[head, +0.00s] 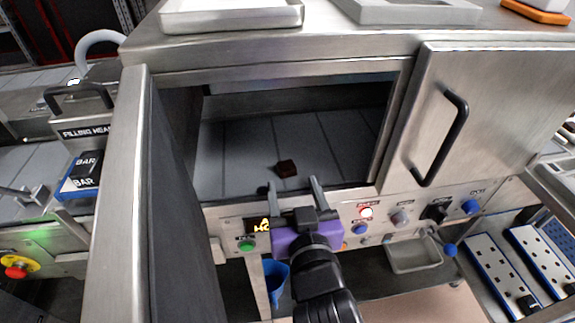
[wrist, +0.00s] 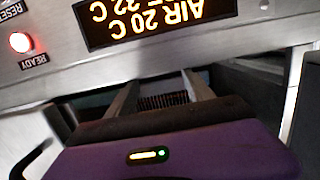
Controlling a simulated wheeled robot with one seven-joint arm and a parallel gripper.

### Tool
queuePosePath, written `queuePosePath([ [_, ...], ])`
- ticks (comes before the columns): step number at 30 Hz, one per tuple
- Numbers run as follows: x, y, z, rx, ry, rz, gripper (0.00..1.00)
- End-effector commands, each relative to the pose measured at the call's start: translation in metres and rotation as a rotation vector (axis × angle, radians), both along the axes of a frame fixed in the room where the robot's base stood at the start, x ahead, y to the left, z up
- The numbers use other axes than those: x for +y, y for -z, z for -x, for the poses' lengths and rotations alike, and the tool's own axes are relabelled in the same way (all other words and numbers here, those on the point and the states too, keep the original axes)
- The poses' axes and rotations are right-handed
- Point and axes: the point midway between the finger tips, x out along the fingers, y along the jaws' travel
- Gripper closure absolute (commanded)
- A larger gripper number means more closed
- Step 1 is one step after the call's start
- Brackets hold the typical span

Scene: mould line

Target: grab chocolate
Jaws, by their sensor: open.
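A small dark brown piece of chocolate (head: 287,168) lies on the grey tiled floor of the open steel cabinet, near its front edge in the head view. My gripper (head: 292,186) is open and empty, its two grey fingers spread at the cabinet's opening, just in front of and below the chocolate in the picture. In the wrist view my gripper's fingers (wrist: 166,88) are apart with nothing seen between them. The chocolate does not show in the wrist view.
The cabinet's left door (head: 150,190) stands open, and its right door (head: 470,120) has a black handle. A control panel (head: 400,215) with buttons and a lit display runs below the opening. Moulds (head: 490,270) lie at right. The cabinet floor around the chocolate is clear.

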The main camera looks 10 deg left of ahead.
Motion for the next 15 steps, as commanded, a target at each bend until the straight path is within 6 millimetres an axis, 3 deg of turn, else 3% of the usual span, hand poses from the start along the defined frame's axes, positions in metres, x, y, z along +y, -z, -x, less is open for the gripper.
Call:
queuePosePath([
  [9,0.013,0.001,-0.04,0.0,0.0,0.001,0.39],
  [15,0.015,0.004,-0.051,-0.001,0.0,0.0,0.39],
])
